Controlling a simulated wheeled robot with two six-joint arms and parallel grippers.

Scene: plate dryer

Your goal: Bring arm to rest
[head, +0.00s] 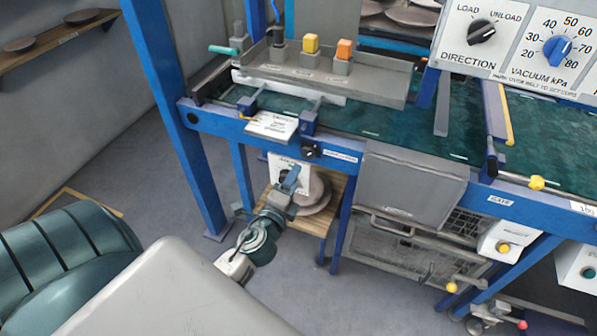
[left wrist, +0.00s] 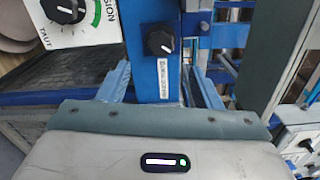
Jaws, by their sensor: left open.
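My left gripper (head: 289,181) is held out in front of the blue machine frame (head: 205,120), below its front rail. A white panel (head: 303,185) and a round plate (head: 316,202) on a wooden shelf show just behind it, partly hidden by it. In the left wrist view my left gripper (left wrist: 163,82) has its two blue fingers spread, with nothing between them. A black knob (left wrist: 160,42) on a blue rail lies ahead between the fingers. I cannot tell whether anything touches. My right gripper is not in view.
A grey hopper (head: 410,185) and wire-mesh basket (head: 390,250) stand right of the gripper. The green belt (head: 385,122) runs above. A tension dial (left wrist: 66,8) is at upper left in the wrist view. Grey floor (head: 140,185) is open at left.

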